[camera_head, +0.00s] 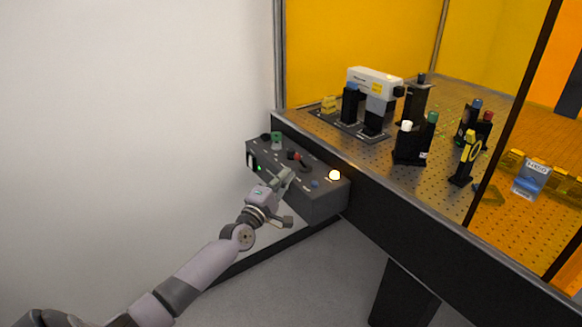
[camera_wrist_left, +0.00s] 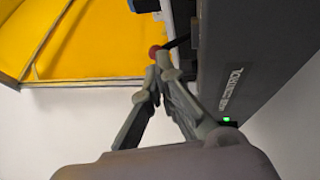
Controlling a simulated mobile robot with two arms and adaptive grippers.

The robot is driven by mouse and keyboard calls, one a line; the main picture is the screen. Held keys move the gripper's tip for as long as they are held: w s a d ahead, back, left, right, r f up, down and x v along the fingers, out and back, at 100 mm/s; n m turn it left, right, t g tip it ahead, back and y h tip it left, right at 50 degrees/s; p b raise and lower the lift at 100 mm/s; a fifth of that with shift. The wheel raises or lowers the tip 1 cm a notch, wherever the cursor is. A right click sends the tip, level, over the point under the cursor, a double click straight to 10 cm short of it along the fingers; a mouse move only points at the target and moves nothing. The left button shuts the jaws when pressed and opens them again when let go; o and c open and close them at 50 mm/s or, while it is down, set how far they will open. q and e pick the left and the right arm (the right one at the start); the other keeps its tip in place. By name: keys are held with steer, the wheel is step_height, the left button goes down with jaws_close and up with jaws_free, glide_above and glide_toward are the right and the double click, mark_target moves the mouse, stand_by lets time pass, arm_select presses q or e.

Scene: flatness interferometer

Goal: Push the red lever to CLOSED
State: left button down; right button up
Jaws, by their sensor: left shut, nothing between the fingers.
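The lever's red knob (camera_head: 297,157) shows on top of the dark control box (camera_head: 322,203) at the table's near corner. In the left wrist view the red knob (camera_wrist_left: 154,51) sits on a dark stem just beyond my fingertips. My left gripper (camera_head: 286,175) is at the near side of the box, shut and empty. In the left wrist view its fingertips (camera_wrist_left: 158,72) come together right by the knob. I cannot tell whether they touch it. The CLOSED marking is not readable. My right gripper is not in view.
A yellow panel (camera_head: 350,45) rises at the back. A white wall (camera_head: 130,120) is at left.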

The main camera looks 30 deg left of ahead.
mark_target(301, 162)
arm_select(q)
steer(key=shift+x, duration=2.1)
